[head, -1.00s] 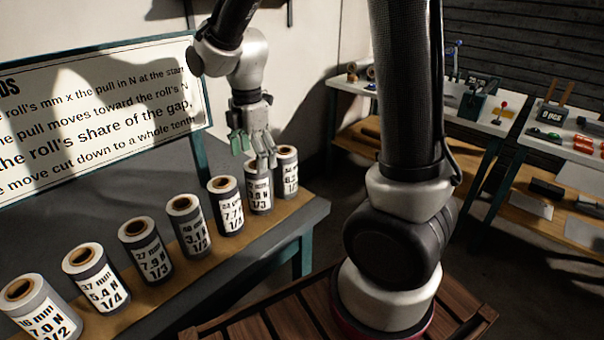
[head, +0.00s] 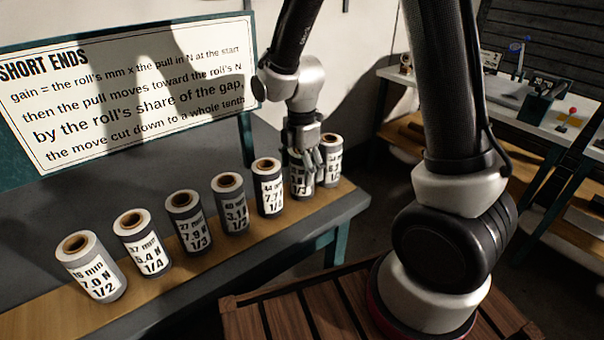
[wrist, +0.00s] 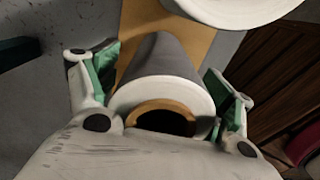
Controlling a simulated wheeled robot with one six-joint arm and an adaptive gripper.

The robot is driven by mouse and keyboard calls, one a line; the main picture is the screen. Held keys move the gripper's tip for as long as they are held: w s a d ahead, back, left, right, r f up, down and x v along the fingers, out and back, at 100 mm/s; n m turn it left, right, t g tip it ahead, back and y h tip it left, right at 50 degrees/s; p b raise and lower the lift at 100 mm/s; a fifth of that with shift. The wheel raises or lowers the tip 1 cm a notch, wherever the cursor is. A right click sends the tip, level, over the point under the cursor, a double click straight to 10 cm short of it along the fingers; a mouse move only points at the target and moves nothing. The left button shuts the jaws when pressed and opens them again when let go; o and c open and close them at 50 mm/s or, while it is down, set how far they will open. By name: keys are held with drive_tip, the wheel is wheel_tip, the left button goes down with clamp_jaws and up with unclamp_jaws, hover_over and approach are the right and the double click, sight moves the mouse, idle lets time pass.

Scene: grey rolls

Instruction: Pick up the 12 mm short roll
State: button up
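Several grey rolls with white labels stand upright in a row on the bench. My gripper (head: 306,160) is down over the sixth roll from the left (head: 299,189), the second from the right end. My fingers cover the upper part of its label, so its mm number is hidden; 1/3 is partly legible. In the wrist view this roll (wrist: 164,60) stands between my two green-padded fingers, its white rim and brown core close to the palm. The fingers are spread, one on each side. A small gap seems to show beside the roll; contact is hard to judge.
The end roll (head: 330,160) stands close on the right, and the 7.7 N roll (head: 267,187) stands on the left. The 16 mm roll (head: 90,267) is at the near left end. A sign headed SHORT ENDS (head: 120,85) stands behind the row.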

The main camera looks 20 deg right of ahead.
drive_tip(key=c, duration=0.7)
drive_tip(key=shift+c, duration=0.8)
